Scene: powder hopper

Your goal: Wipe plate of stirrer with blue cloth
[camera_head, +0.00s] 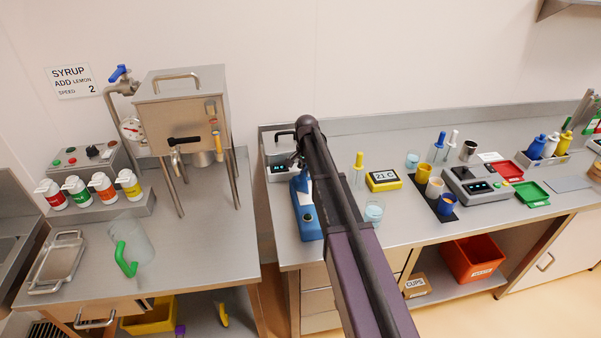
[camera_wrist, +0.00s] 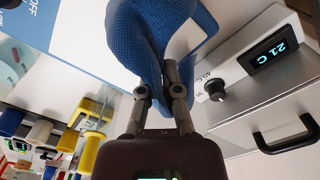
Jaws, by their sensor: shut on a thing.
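The stirrer (camera_head: 310,222) is a blue unit on the right-hand bench, partly hidden behind my arm in the head view. In the wrist view its blue body (camera_wrist: 62,22) carries OFF lettering, and its white plate (camera_wrist: 108,72) lies beneath my gripper. My gripper (camera_wrist: 165,85) is shut on the blue cloth (camera_wrist: 150,42), which bunches between the fingers and hangs at the plate. I cannot tell whether the cloth presses on it. In the head view my gripper (camera_head: 298,160) is small and dark, close above the stirrer.
A steel unit with a 21 C display (camera_wrist: 274,54), knob and black handle stands close beside my gripper. A steel hopper (camera_head: 182,108) stands on the left bench.

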